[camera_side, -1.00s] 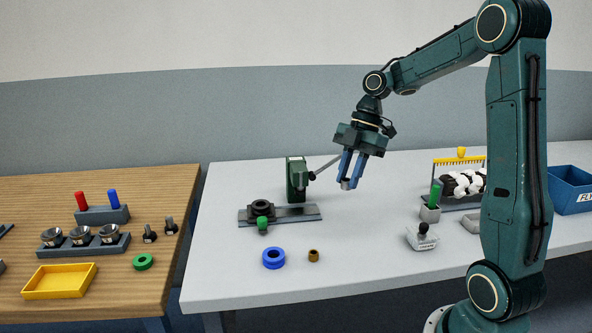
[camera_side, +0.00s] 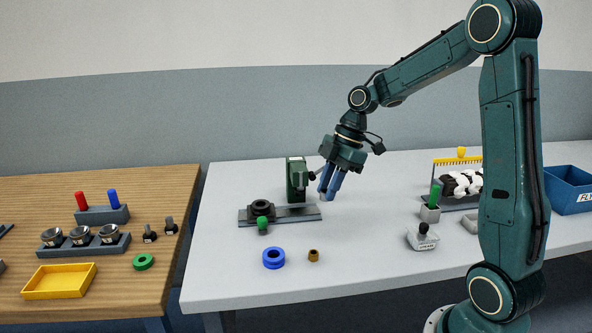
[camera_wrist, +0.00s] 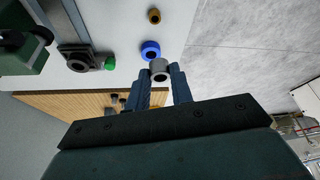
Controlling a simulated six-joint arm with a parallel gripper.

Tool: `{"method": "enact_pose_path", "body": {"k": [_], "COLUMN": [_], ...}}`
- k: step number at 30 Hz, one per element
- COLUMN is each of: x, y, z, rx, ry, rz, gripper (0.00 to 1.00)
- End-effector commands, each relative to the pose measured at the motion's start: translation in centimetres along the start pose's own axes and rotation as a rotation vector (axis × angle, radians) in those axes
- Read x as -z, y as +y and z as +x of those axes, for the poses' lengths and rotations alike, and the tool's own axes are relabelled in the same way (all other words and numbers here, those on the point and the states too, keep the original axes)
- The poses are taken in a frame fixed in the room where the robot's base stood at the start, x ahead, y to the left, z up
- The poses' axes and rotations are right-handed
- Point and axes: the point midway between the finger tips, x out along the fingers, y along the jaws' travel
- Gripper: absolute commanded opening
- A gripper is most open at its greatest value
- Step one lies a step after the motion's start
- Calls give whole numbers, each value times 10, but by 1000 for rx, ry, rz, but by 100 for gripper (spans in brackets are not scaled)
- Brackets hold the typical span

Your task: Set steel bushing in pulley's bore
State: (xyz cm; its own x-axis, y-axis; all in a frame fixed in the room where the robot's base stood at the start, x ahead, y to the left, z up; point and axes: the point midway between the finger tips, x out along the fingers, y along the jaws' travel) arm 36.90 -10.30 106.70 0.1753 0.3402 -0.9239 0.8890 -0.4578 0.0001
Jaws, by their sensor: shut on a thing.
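The steel bushing (camera_wrist: 159,68), a short grey ring, sits between the fingertips of my gripper (camera_wrist: 160,75) in the wrist view. In the side view my gripper (camera_side: 328,194) is shut on it, tilted, above the table right of the green press; the bushing is mostly hidden by the fingers there. The blue ring-shaped pulley (camera_side: 273,267) lies flat near the table's front edge, its bore facing up. It also shows in the wrist view (camera_wrist: 150,46), just beyond the bushing. The bushing is apart from it, up in the air.
A small brass bushing (camera_side: 313,255) lies right of the pulley. Behind are a green press (camera_side: 297,178), its base plate with a black collar (camera_side: 262,209), and a green-knobbed part (camera_side: 263,225). A white-based block with a black knob (camera_side: 423,240) stands right. Table around the pulley is mostly clear.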

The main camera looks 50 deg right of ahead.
Motion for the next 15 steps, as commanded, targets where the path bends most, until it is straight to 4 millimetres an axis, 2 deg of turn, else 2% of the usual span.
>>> {"method": "enact_pose_path", "body": {"k": [6,15], "x": [24,46], "y": [10,19], "z": [41,89], "rx": [-93,-222], "ry": [-1,-1], "rz": [233,535], "gripper": [0,0]}}
